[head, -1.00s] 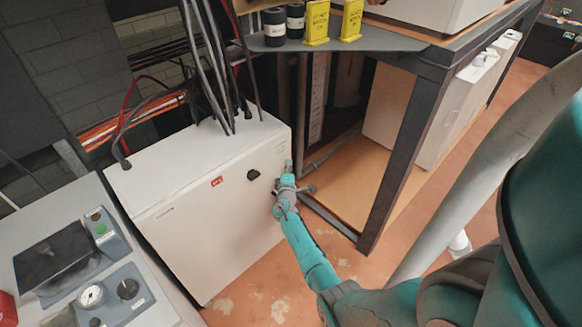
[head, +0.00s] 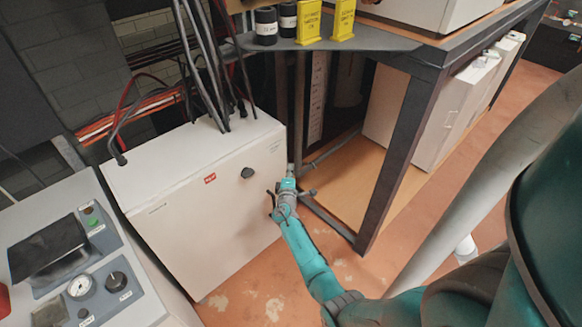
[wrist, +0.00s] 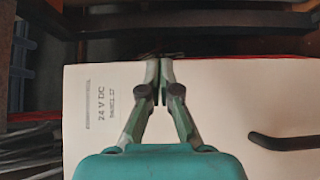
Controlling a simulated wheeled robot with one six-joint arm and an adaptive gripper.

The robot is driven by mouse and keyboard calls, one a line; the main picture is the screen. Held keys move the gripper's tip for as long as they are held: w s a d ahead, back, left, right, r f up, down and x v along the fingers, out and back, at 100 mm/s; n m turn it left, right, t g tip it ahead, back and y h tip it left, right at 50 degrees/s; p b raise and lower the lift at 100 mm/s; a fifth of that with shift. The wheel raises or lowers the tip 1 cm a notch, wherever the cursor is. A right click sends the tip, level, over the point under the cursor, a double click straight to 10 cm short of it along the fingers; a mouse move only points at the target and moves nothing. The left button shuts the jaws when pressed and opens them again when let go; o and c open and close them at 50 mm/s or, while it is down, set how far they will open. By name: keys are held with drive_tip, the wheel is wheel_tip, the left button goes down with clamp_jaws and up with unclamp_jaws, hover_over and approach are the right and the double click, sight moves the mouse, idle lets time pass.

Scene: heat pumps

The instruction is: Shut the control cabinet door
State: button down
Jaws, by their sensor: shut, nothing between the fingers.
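The control cabinet is a white box (head: 195,146) on the floor, with black cables entering its top. The door looks flush or nearly flush with the body; I cannot tell whether a small gap remains. My gripper (head: 283,190) is at the door's right edge, fingers together. In the wrist view my shut fingertips (wrist: 158,66) are at the edge of a white panel (wrist: 230,105) marked "24 V DC". Whether they touch it is unclear.
A dark-framed bench (head: 400,140) with a wooden lower shelf stands close right of the cabinet. A grey console (head: 55,215) with a gauge and buttons stands at left. Orange floor is open in front of the cabinet.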

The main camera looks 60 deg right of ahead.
drive_tip(key=s+a, duration=0.2)
drive_tip(key=s, duration=0.7)
drive_tip(key=shift+s+a, duration=0.35)
drive_tip(key=shift+s, duration=0.05)
drive_tip(key=shift+f, duration=0.1)
drive_tip(key=s+a+f+t+y, duration=0.1)
drive_tip(key=s+a+f+y, duration=0.15)
drive_tip(key=a, duration=0.65)
drive_tip(key=s+a+f+t+y, duration=0.15)
drive_tip(key=a+f, duration=0.25)
drive_tip(key=a, duration=0.4)
drive_tip(key=s+a+r+m+t+y, duration=0.1)
drive_tip(key=s+a+y, duration=0.25)
drive_tip(key=a, duration=0.55)
drive_tip(key=s+a+r+m+t+y, duration=0.1)
drive_tip(key=s+a+y, duration=0.1)
drive_tip(key=s+a, duration=0.45)
drive_tip(key=s+a+r+y, duration=0.4)
drive_tip(key=s+a+r, duration=0.35)
drive_tip(key=a, duration=0.35)
drive_tip(key=s+a+r+m+t+y, duration=0.1)
drive_tip(key=s+a+r, duration=0.1)
drive_tip(key=r, duration=0.5)
drive_tip(key=s+a+r+m+t+y, duration=0.1)
drive_tip(key=s+r, duration=0.3)
drive_tip(key=r, duration=0.4)
drive_tip(key=shift+s+a+m, duration=0.4)
drive_tip(key=shift+a+m, duration=0.1)
drive_tip(key=shift+m, duration=0.2)
